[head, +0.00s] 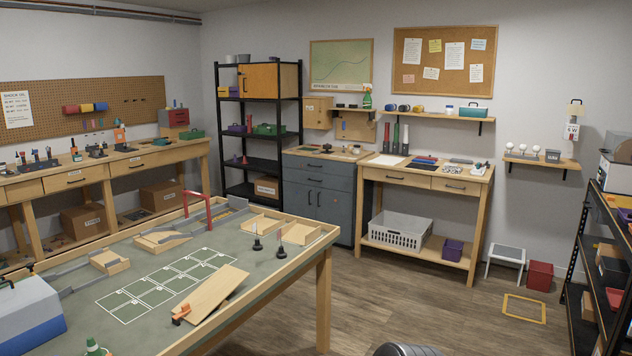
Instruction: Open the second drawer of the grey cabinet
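The grey cabinet (340,207) stands against the back wall, between the black shelf rack and a wooden workbench. It has a wooden top and two wide drawers above a pair of doors with upright dark handles. The upper drawer (334,169) and the second drawer (334,183) below it look shut, each with a dark horizontal handle. The cabinet is some way off across the room. The edge of the green-topped table hides part of its lower front. Neither of my grippers is in view.
The big green-topped table (222,268), with ramps and small parts on it, fills the left foreground and stands before the cabinet. Wooden floor (440,300) is open to its right. A white step stool (506,255), red bin (540,276) and yellow floor frame (525,297) are farther right.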

